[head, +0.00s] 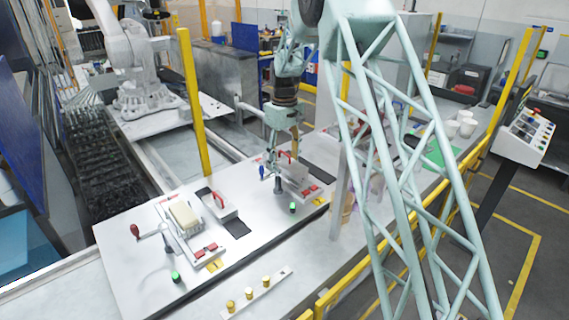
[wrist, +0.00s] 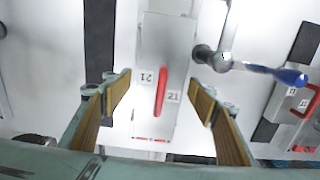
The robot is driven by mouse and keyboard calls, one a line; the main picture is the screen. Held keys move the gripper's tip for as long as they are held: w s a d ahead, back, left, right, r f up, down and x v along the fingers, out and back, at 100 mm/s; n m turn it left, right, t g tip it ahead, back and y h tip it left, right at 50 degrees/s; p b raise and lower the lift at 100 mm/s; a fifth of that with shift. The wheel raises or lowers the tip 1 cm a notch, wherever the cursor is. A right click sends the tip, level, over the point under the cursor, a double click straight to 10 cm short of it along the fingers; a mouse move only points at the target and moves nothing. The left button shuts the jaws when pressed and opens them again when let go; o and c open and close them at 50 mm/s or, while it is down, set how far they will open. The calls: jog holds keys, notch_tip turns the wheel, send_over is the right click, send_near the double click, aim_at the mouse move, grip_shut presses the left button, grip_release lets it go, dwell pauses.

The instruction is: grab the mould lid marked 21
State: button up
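The mould lid marked 21 (wrist: 150,50) is a grey block with a red bar handle (wrist: 161,92) and white labels reading 21. In the wrist view it lies between the fingers of my gripper (wrist: 163,90), which is open, with a visible gap to the handle on both sides. In the head view my gripper (head: 275,148) hangs over the right-hand fixture, where a grey lid with a red handle (head: 293,174) shows, partly hidden by the gripper. I cannot tell the exact height of the fingertips above the lid.
A lever with a blue knob (wrist: 284,75) stands close right of the lid in the wrist view. Another red-handled lid (wrist: 298,101) lies farther right. In the head view, the left fixture holds a cream block (head: 184,215), beside a red-knobbed lever (head: 136,230). The table front has bare room.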

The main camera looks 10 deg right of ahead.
jog(key=c, duration=1)
jog(key=shift+r, duration=0.15)
jog(key=shift+r, duration=4.9)
